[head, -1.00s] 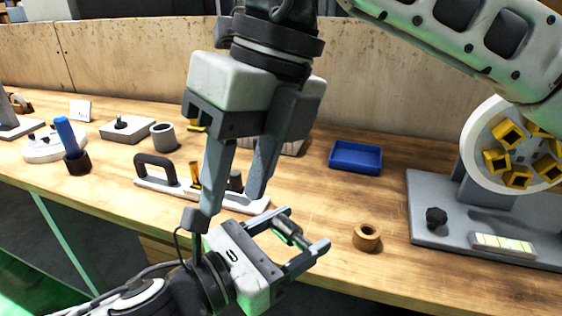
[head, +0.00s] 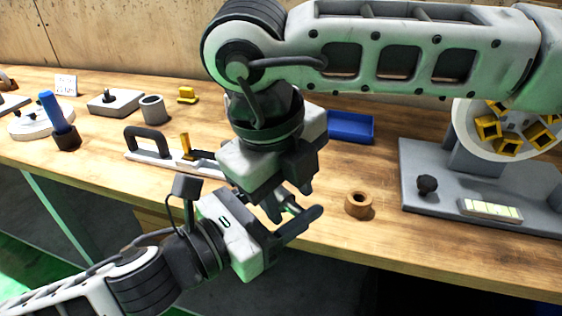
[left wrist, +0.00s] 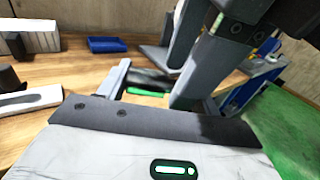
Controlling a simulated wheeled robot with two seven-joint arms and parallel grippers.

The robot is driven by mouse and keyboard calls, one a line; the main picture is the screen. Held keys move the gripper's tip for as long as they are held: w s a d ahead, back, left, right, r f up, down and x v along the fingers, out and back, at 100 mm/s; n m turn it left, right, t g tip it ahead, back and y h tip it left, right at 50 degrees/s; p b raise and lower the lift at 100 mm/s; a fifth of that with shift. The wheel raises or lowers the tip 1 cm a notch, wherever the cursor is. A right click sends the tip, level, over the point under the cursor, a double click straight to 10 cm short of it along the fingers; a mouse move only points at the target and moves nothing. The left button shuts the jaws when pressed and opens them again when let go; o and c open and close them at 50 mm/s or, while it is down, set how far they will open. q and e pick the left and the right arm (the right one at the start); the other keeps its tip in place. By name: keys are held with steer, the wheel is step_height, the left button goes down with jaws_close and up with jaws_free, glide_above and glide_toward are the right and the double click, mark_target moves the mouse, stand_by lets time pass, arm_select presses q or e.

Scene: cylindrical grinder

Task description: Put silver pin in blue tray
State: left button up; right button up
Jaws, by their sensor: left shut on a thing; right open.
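The silver pin (left wrist: 150,82) sits between the fingers of my left gripper (head: 297,213), which is shut on it in front of the bench edge. In the left wrist view the pin looks dark and lies across the jaws. In the head view it is mostly hidden by my right gripper (head: 288,198). The right gripper is open, points down and overlaps the left jaws; I cannot tell whether it touches the pin. The blue tray (head: 350,137) stands empty on the bench behind the right gripper, partly covered by it. The tray also shows in the left wrist view (left wrist: 106,46).
A brown ring (head: 359,204) stands on the bench to the right. Beyond it is a grey machine base (head: 420,160) with a black knob (head: 427,185). A holder with a black handle (head: 147,138) and a blue cylinder (head: 54,112) are left. Bench between ring and tray is clear.

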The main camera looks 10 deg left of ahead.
steer(key=shift+x, duration=0.9)
jaws_close()
arm_select(q)
steer(key=o, duration=1.1)
